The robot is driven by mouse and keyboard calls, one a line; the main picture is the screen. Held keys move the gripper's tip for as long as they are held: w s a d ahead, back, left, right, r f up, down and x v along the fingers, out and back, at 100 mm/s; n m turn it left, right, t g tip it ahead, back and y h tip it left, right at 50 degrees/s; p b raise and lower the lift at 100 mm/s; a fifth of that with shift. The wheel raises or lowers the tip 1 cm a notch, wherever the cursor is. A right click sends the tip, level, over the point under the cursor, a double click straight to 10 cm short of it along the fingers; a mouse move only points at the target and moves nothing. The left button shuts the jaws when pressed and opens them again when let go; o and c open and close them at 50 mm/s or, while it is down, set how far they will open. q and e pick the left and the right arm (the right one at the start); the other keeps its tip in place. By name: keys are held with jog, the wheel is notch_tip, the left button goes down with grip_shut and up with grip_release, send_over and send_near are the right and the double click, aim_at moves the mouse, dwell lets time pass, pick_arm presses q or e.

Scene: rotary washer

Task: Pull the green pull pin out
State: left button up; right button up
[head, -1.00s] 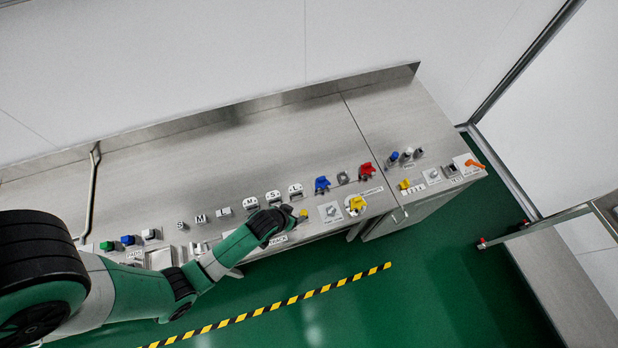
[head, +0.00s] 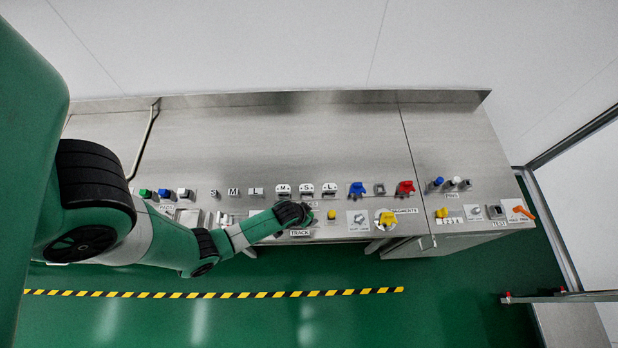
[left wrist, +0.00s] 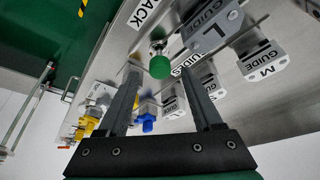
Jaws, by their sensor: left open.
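The green pull pin (left wrist: 160,66) shows in the left wrist view as a round green knob on a metal stem, set in the steel panel beside the TRACK label (left wrist: 142,12). My left gripper (left wrist: 160,64) is open, with one finger on each side of the knob in that picture. I cannot tell whether the fingertips reach down around it; no contact shows. In the head view my left gripper (head: 303,214) is over the front of the panel by the TRACK label (head: 300,232), and the pin there is hidden by it.
The L guide block (left wrist: 212,30) stands close to the pin, with other guide blocks (left wrist: 262,60) beyond. A yellow knob (head: 331,214) is just right of my gripper. Blue (head: 357,189) and red (head: 405,188) handles stand further right. The rear steel surface (head: 270,140) is clear.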

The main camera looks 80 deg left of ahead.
pick_arm(q)
jog(key=shift+x, duration=1)
grip_shut()
dwell(0.7)
